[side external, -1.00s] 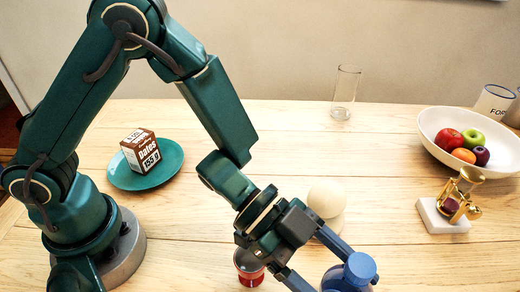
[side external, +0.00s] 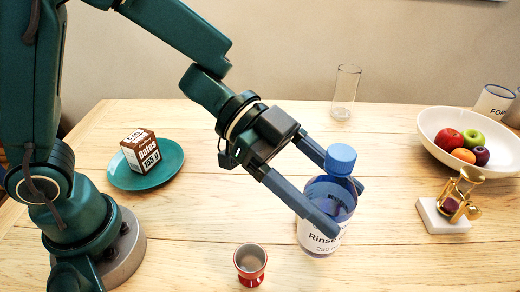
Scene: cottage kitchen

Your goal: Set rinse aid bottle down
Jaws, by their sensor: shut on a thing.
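The rinse aid bottle (side external: 318,238) is translucent blue with a blue cap and a white label. It is upright at the centre right of the side external view. My gripper (side external: 346,208) is shut on the bottle, with one finger on each side of its body below the cap. I cannot tell whether the bottle's base touches the table (side external: 410,265). The bottle hides the table behind it.
A small red cup (side external: 250,264) stands left of the bottle. A clear glass (side external: 345,93) is behind. A box of dates (side external: 138,150) sits on a teal plate (side external: 172,158).

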